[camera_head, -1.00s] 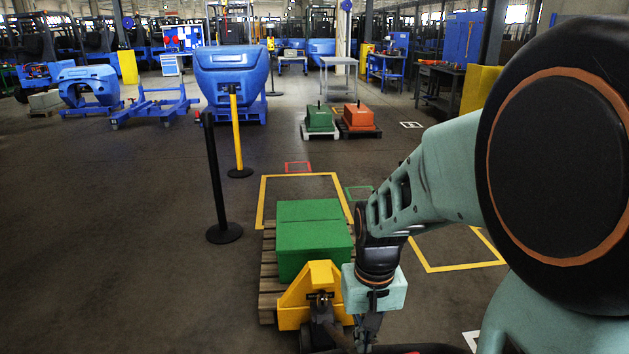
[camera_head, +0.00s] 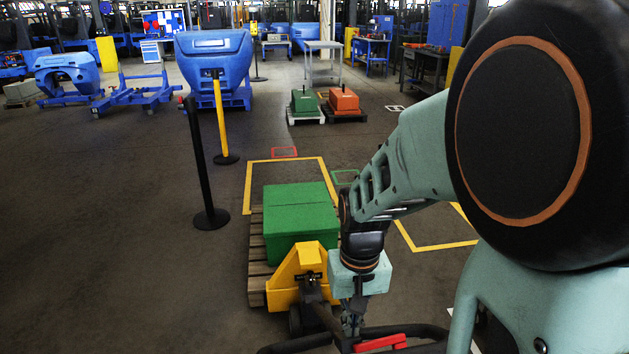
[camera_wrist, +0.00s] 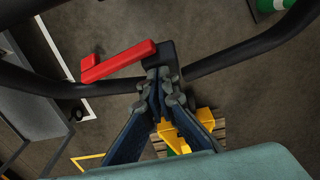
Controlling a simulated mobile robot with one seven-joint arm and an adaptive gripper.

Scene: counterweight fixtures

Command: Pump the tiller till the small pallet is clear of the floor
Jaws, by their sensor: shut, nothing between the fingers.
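The small wooden pallet (camera_head: 257,255) lies under a green box (camera_head: 300,222); whether a gap shows below it cannot be told. The yellow pallet truck (camera_head: 302,270) stands at its near end. The dark tiller (camera_head: 326,323) slopes from the truck toward me and ends in a black loop handle (camera_wrist: 235,60) with a red lever (camera_wrist: 118,62). My gripper (camera_head: 352,327) is at the handle. In the wrist view my gripper (camera_wrist: 163,78) has its fingers together, tips against or just over the handle's middle by the lever's black mount; contact cannot be told. Nothing is between them.
A black post (camera_head: 208,170) and a yellow post (camera_head: 222,120) stand left of the pallet. Yellow floor lines (camera_head: 285,160) lie beyond it. Green and orange loads (camera_head: 343,101) sit farther back. Open floor lies at the left.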

